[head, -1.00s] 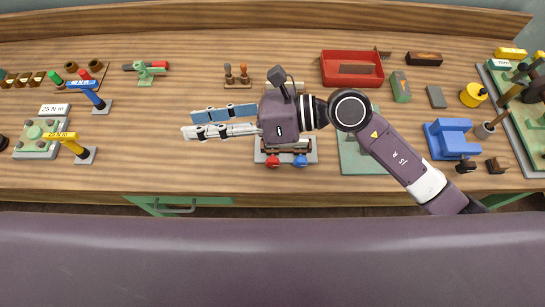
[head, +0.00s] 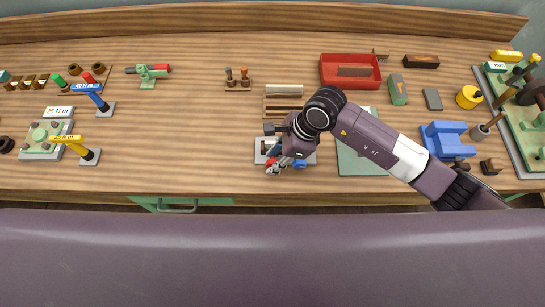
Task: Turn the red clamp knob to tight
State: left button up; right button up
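A small clamp fixture with a pale grey base (head: 263,150) sits near the front edge of the bench, in the middle of the head view. Its blue knob (head: 300,163) shows at the front right. The red knob (head: 270,163) is at the front left and is mostly hidden by my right gripper. My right gripper (head: 272,168) points down at the red knob, with its fingertips at or around it. I cannot tell whether the fingers are closed on the knob. My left gripper is out of view.
Slotted wooden blocks (head: 283,100) stand just behind the fixture. A green mat (head: 352,160) and a blue block (head: 447,141) lie to the right. A red tray (head: 350,83) is behind. Torque drivers (head: 90,92) stand at the left. Bench left of the fixture is clear.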

jog(key=shift+a+f, duration=0.2)
jog(key=shift+f, duration=0.25)
jog(key=shift+c, duration=0.5)
grip_shut()
